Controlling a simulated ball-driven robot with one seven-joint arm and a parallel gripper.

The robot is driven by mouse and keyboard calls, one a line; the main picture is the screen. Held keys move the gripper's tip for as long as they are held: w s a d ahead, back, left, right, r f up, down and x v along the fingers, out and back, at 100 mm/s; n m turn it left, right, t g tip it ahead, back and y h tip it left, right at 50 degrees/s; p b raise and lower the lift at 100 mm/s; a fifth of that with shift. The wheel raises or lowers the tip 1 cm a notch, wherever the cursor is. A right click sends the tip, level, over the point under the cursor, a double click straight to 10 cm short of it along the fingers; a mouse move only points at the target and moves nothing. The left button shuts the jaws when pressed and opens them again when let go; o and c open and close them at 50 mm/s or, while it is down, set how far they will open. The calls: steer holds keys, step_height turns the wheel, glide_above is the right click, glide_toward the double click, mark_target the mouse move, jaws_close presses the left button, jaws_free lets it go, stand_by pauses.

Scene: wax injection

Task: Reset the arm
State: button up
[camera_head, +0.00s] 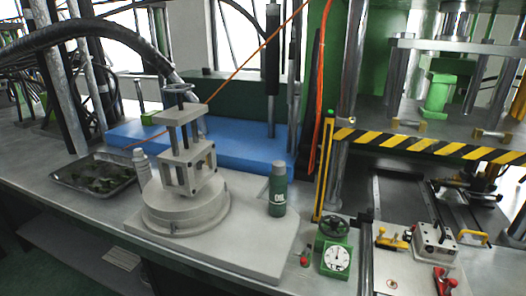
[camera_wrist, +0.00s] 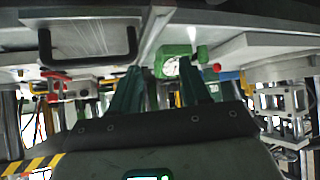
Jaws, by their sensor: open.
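My gripper (camera_wrist: 160,78) shows in the wrist view, with its two dark green fingers spread apart. No object is visible held between them. The wrist view looks upside down. A green dial gauge (camera_wrist: 172,62) appears beyond the fingers, roughly between their tips. The same gauge (camera_head: 336,258), with a white round face, stands on the bench in the head view. My arm and gripper are not visible in the head view.
A grey fixture on a round base (camera_head: 185,215) stands mid-bench, beside a green oil bottle (camera_head: 278,190). A metal tray (camera_head: 70,186) lies at left. A press with a yellow-black striped bar (camera_head: 430,145) stands at right. Red and yellow clamps and a metal block (camera_head: 433,240) sit front right.

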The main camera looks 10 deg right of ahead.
steer(key=s+a+f+n+g+y, duration=0.2)
steer(key=s+a+f+g, duration=0.25)
steer(key=s+a, duration=0.3)
steer(key=s+d+f+g, duration=0.2)
steer(key=s+f+g, duration=0.2)
steer(key=s, duration=0.6)
steer(key=shift+s+f, duration=0.3)
steer(key=shift+f, duration=0.4)
steer(key=shift+d, duration=0.1)
stand_by(0.5)
